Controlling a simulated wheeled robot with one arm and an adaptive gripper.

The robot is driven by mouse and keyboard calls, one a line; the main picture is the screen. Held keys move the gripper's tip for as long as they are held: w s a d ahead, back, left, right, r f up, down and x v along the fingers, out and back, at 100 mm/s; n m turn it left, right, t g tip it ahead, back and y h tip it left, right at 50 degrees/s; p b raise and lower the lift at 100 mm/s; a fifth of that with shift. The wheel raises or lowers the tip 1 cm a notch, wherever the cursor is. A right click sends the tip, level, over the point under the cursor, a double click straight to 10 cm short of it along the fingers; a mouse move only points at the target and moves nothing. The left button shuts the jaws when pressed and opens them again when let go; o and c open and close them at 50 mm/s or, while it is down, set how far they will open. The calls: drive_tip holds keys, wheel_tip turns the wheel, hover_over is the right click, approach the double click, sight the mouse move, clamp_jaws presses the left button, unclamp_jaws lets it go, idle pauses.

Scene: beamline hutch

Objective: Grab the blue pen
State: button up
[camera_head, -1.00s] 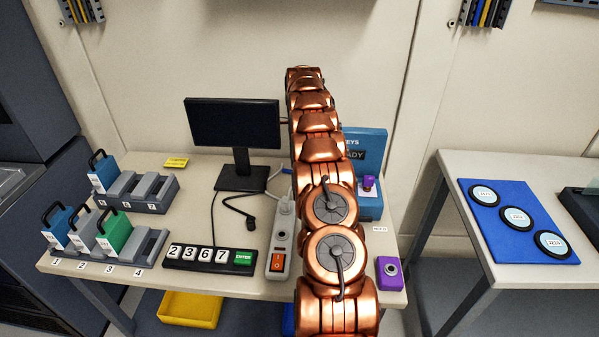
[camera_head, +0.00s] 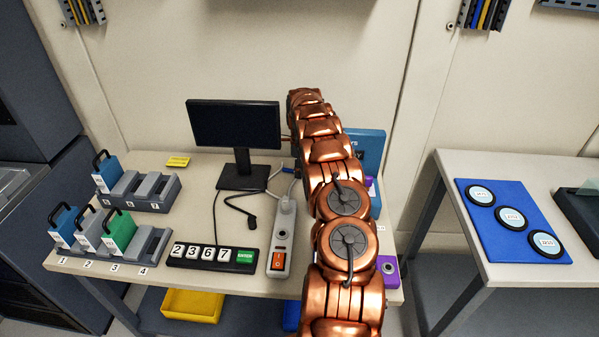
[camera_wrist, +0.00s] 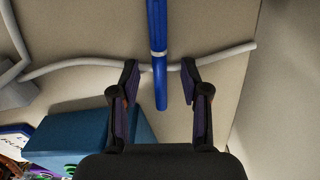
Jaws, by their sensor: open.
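The blue pen (camera_wrist: 157,45) shows in the wrist view, upright in the picture, with a silver band partway along it. Its lower end lies between the two fingers of my gripper (camera_wrist: 160,84). The fingers are open, with a gap on each side of the pen. The pen's upper end runs out of the frame.
A grey cable (camera_wrist: 95,63) runs behind the pen. A blue box (camera_wrist: 80,140) is at the wrist view's lower left. In the head view, a monitor (camera_head: 234,125), a power strip (camera_head: 282,238) and a keypad (camera_head: 212,255) stand left of my arm.

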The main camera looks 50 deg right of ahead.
clamp_jaws()
idle(0.3)
